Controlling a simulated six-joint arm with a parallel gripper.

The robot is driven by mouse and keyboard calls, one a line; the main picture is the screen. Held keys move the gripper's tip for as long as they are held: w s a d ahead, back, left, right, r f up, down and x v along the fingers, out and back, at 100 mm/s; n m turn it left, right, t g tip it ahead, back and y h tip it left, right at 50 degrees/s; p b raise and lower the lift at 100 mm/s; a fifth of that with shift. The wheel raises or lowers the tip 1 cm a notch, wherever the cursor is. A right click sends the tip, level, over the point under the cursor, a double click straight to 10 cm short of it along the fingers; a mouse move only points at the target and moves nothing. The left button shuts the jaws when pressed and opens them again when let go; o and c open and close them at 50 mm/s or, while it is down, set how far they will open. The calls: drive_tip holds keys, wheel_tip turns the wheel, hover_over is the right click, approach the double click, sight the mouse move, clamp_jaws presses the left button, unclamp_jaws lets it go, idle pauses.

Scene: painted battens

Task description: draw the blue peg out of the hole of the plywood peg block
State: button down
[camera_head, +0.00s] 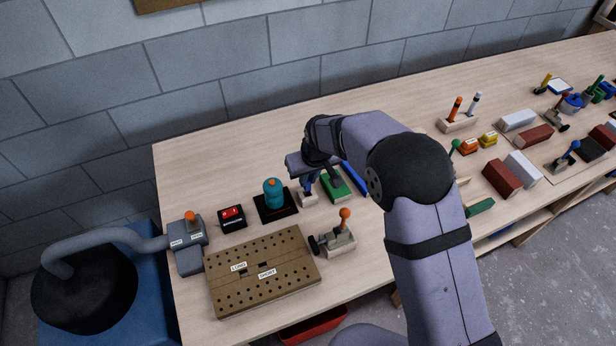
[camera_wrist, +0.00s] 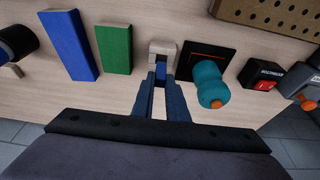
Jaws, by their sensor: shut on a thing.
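The small pale plywood peg block (camera_head: 308,199) stands on the bench beside the green block. It also shows in the wrist view (camera_wrist: 163,48), just beyond my fingertips. The blue peg (camera_wrist: 160,71) shows between the two fingers, against the block. My gripper (camera_head: 309,183) is above the block, and in the wrist view (camera_wrist: 161,78) its dark blue fingers are shut on the peg. The fingers hide much of the peg. I cannot tell how deep it sits in the hole.
A green block (camera_head: 336,186) and a blue batten (camera_head: 354,178) lie close by on one side. A teal cylinder (camera_head: 273,193) on a black base stands on the other. A red-buttoned box (camera_head: 232,216), a perforated board (camera_head: 262,285) and an orange-knobbed lever (camera_head: 340,235) are nearby.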

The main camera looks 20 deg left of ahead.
sight(309, 181)
drive_tip(key=shift+r, duration=0.1)
drive_tip(key=shift+r+p, duration=1)
drive_tip(key=shift+r, duration=0.45)
